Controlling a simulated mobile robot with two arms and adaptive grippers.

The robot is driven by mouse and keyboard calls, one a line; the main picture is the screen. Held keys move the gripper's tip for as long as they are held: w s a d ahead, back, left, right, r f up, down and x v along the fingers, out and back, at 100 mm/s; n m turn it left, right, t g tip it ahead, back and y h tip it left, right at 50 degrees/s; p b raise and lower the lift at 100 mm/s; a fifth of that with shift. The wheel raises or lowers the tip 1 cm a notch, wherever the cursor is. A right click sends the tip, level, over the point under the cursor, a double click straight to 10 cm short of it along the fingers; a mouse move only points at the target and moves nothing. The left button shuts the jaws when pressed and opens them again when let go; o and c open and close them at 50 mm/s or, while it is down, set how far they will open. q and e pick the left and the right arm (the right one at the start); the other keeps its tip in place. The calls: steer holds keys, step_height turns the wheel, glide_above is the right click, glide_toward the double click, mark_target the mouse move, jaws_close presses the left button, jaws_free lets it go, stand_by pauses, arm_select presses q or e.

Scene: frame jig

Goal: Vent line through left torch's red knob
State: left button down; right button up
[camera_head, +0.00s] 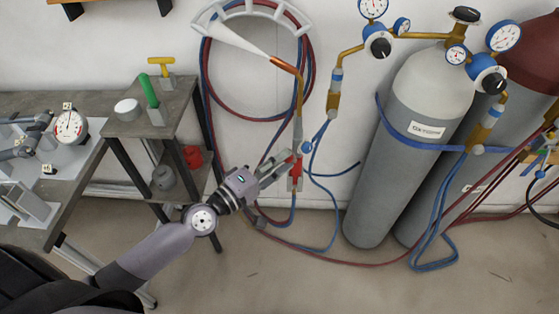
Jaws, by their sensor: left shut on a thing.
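The left torch (299,105) hangs upright by the wall, with a copper tip bent to the upper left and a red lower part (297,176). A pale, widening white plume (232,40) extends from its tip to the upper left. My left gripper (289,160) reaches the torch from the lower left and is shut on the red knob, which its fingers largely hide. A blue knob (305,148) shows just right of the fingertips. My right gripper is not in view.
Red and blue hoses (207,95) coil on a wall hanger (250,8) and run along the floor. A grey cylinder (402,150) with regulators (378,46) stands to the right. A small shelf (122,128) and workbench (40,238) are left. Another torch (551,134) shows at the right edge.

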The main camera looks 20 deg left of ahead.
arm_select(q)
steer(key=shift+f+n, duration=0.1)
steer(key=shift+n, duration=2.2)
steer(key=c, duration=1.4)
jaws_free()
steer(key=shift+s, duration=0.1)
steer(key=v, duration=1.2)
